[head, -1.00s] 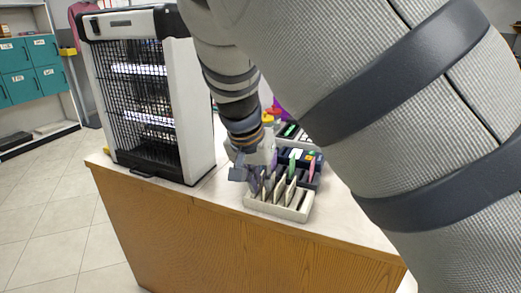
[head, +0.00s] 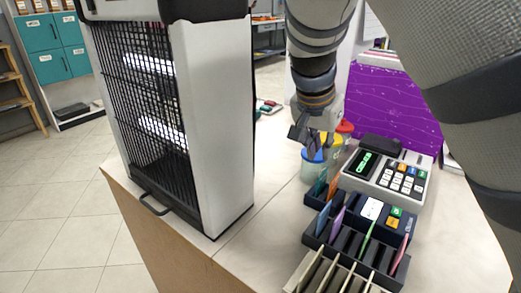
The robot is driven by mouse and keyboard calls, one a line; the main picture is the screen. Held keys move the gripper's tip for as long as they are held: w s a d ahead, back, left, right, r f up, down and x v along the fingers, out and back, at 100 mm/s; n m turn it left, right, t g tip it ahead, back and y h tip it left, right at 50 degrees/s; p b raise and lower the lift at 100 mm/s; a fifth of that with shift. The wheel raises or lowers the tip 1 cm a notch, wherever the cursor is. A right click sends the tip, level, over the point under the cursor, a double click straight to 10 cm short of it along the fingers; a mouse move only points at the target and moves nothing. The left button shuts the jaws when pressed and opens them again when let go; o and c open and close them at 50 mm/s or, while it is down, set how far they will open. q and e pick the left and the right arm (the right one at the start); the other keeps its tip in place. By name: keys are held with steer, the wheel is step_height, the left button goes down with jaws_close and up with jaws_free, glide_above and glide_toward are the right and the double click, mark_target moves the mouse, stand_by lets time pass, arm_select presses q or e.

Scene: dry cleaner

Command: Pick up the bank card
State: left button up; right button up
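Several thin upright cards stand in a dark slotted rack (head: 312,241) on the counter: a purple card (head: 337,222), a green card (head: 368,238) and a pinkish-red card (head: 400,252). A teal card (head: 320,184) and an orange card (head: 333,187) stand in a smaller dark holder behind. I cannot tell which one is the bank card. My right gripper (head: 304,141) hangs above the counter, behind and above these cards and close to the coloured cups. Its dark fingers are small and overlap, so their opening is unclear. I see no card in it. My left gripper is out of view.
A keypad terminal (head: 388,180) stands right of the cards. A cream slotted rack (head: 296,283) is at the front. Blue-, yellow- and red-topped cups (head: 311,168) stand behind. A tall caged appliance (head: 211,120) blocks the left. Bare counter (head: 262,225) lies between it and the racks.

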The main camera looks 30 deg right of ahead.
mark_target(323, 178)
steer(key=x, duration=0.7)
steer(key=s+x, duration=0.1)
steer(key=x, duration=0.2)
steer(key=shift+w+a+f+b, duration=0.1)
steer(key=shift+f+b, duration=0.25)
steer(key=shift+f, duration=0.15)
steer(key=shift+r, duration=0.1)
steer(key=shift+c, duration=0.5)
jaws_close()
